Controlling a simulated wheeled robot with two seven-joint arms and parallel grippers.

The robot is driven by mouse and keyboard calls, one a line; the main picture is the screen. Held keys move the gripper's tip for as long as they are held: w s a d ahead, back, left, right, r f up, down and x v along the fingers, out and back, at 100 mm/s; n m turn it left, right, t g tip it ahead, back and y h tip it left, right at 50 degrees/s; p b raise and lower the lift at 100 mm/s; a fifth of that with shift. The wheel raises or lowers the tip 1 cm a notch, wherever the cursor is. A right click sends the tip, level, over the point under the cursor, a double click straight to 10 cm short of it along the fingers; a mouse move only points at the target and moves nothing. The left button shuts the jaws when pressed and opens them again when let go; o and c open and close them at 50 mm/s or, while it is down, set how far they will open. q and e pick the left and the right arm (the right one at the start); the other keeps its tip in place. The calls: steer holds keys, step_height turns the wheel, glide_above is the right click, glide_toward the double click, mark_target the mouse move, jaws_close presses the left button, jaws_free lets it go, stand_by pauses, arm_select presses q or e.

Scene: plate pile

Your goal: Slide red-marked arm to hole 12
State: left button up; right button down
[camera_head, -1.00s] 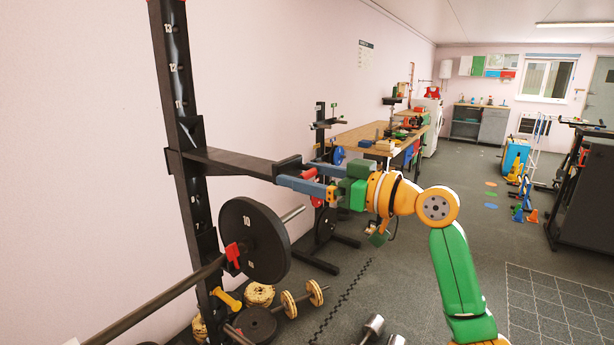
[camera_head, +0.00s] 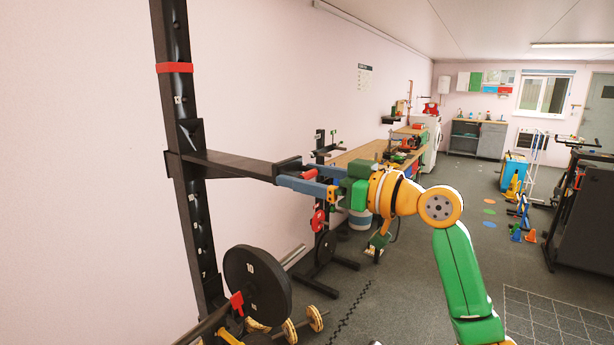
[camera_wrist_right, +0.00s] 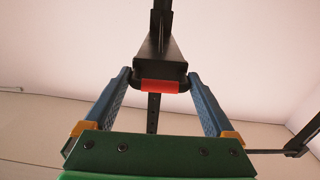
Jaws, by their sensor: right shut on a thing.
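The red-marked arm (camera_head: 235,165) is a black beam standing out to the right from a sleeve on the black upright post (camera_head: 193,215). A red mark (camera_head: 308,173) shows at its free end. My right gripper (camera_head: 293,174) has its blue fingers on either side of that end and is shut on it. In the right wrist view the red mark (camera_wrist_right: 161,86) lies between the fingers. A red band (camera_head: 174,68) circles the post well above the sleeve. A small number plate shows between band and sleeve, too small to read surely. My left gripper is out of view.
A barbell with a black weight plate (camera_head: 258,284) is below the arm at the post. Dumbbells (camera_head: 300,325) lie on the floor. A second rack (camera_head: 322,235) and a workbench (camera_head: 362,152) stand behind. The post above the sleeve looks clear.

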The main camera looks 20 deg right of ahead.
jaws_free()
steer(key=shift+s, duration=0.1)
steer(key=shift+s, duration=0.15)
steer(key=b+v, duration=0.4)
steer(key=v, duration=0.3)
